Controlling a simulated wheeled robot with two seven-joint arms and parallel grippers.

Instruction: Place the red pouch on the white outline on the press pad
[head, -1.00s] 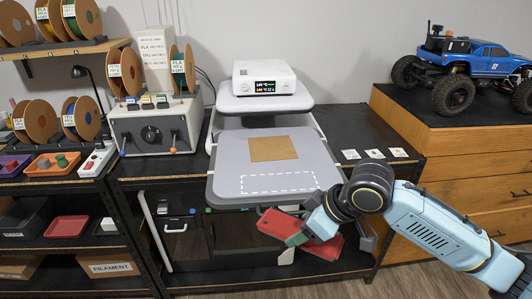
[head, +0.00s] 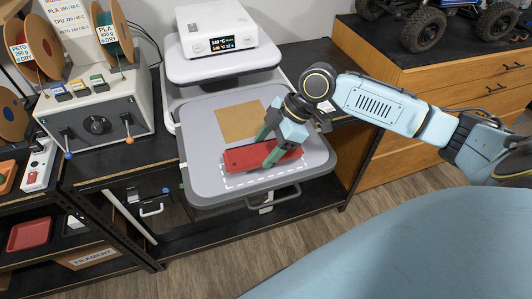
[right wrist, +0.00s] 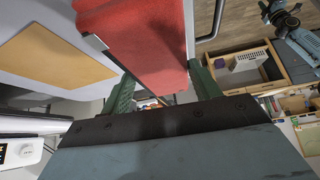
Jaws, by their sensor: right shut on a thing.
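The red pouch (head: 240,158) is held in my right gripper (head: 269,156), over the front part of the grey press pad (head: 203,140). The pouch covers the upper part of the white dashed outline (head: 262,180); the outline's front edge and corners still show. I cannot tell whether the pouch touches the pad. In the right wrist view the pouch (right wrist: 146,40) lies between the green fingers, which are shut on it.
A tan square sheet (head: 238,122) lies on the pad behind the pouch. The white press unit (head: 215,28) with a display stands at the back. A grey control box (head: 97,118) with levers is to the left. A wooden drawer cabinet (head: 425,85) is to the right.

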